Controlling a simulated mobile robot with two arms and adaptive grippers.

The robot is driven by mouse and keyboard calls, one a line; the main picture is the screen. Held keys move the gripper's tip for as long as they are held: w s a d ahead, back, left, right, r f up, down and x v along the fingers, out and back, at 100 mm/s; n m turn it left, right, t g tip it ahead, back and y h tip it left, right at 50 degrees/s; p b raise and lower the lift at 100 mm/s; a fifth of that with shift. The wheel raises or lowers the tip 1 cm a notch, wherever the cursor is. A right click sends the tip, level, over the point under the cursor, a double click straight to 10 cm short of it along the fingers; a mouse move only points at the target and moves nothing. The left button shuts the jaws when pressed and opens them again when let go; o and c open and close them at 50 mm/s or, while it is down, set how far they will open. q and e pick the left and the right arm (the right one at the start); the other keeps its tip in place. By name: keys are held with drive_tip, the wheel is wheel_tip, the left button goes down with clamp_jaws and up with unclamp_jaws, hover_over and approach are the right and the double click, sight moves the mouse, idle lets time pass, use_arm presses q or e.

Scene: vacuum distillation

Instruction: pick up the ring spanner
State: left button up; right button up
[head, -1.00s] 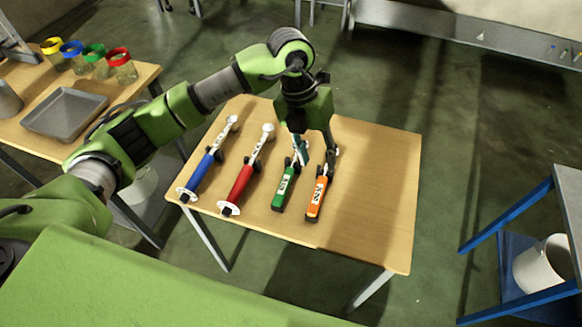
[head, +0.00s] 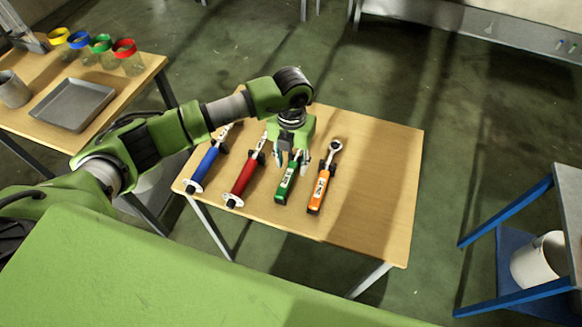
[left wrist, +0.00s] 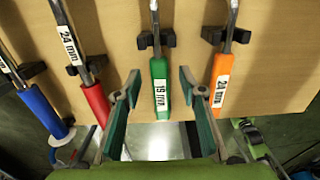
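A tool with an orange handle (head: 319,192) lies on the wooden table, and its ring-shaped head shows at the far end. In the left wrist view its labelled orange handle (left wrist: 220,80) is right of my fingers. A green-handled tool (head: 286,185), marked 19 mm, lies to its left. My gripper hides its head in the head view. My left gripper (head: 290,160) is open and empty above the green tool. In the left wrist view the green handle (left wrist: 160,103) shows between the spread fingers (left wrist: 159,77). My right gripper is not in view.
Red-handled (head: 241,179) and blue-handled (head: 204,165) tools lie left of the green one. Small black holders (left wrist: 155,40) support the tools. The table's right part (head: 375,190) is clear. A side table at left holds a grey tray (head: 70,105) and several coloured-rim jars.

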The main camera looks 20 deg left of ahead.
use_arm(q)
drive_tip(key=shift+s+f, duration=0.15)
drive_tip(key=shift+f, duration=1.3)
clamp_jaws()
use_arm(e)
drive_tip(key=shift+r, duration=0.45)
use_arm(q)
drive_tip(key=shift+r, duration=0.15)
